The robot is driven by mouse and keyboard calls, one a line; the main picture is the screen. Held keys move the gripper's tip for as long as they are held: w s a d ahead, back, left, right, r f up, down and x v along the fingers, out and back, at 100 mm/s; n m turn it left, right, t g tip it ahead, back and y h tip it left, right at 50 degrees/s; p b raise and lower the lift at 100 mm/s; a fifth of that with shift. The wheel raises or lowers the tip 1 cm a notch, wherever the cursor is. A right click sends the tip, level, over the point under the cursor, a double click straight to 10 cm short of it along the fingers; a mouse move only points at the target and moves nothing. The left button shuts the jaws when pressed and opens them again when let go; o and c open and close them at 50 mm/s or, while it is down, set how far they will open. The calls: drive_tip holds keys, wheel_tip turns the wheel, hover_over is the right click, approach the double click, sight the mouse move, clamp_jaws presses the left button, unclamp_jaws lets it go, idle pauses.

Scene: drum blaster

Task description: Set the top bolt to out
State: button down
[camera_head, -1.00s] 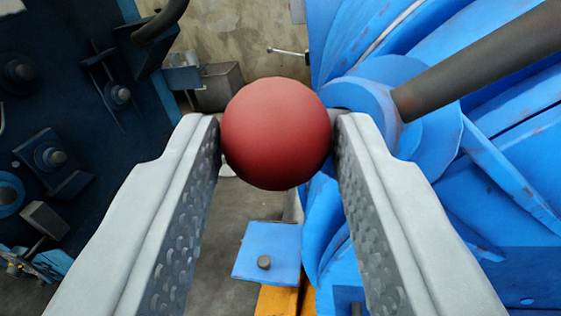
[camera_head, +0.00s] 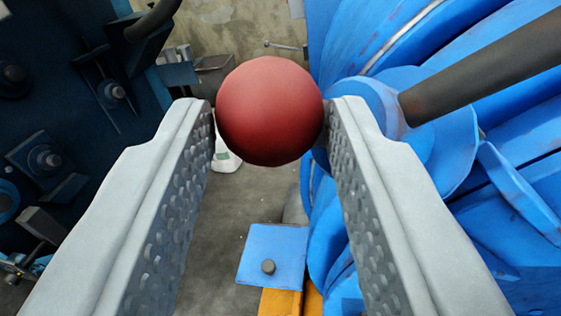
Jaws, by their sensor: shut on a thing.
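A red ball-shaped knob (camera_head: 269,111) sits between the fingertips of my gripper (camera_head: 268,125) in the head camera view. The two pale grey fingers with studded inner pads touch it on its left and right sides, so my gripper is shut on it. Whatever the knob is fixed to is hidden behind it. I cannot tell from this view whether the knob belongs to the top bolt.
A blue ribbed drum machine (camera_head: 480,140) fills the right, with a dark rod (camera_head: 485,65) slanting close by the right finger. A dark blue panel with bolts (camera_head: 60,110) stands on the left. Bare concrete floor (camera_head: 215,235) and a blue plate (camera_head: 272,256) lie below.

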drive_tip(key=c, duration=1.1)
unclamp_jaws()
drive_tip(key=shift+w+a+r, duration=0.25)
drive_tip(key=shift+a+r, duration=0.05)
drive_tip(key=shift+r, duration=0.05)
drive_tip(key=shift+o, duration=0.5)
drive_tip(key=shift+w+f, duration=0.1)
drive_tip(key=shift+w, duration=0.1)
drive_tip(key=shift+w+d+f, duration=0.1)
drive_tip(key=shift+d+f, duration=0.05)
drive_tip(key=shift+f, duration=0.05)
drive_tip(key=shift+s+f, duration=0.1)
drive_tip(key=shift+s, duration=0.15)
drive_tip(key=s+a, duration=0.2)
drive_tip(key=s, duration=1.5)
drive_tip(key=shift+r, duration=0.2)
drive_tip(key=shift+s, duration=0.1)
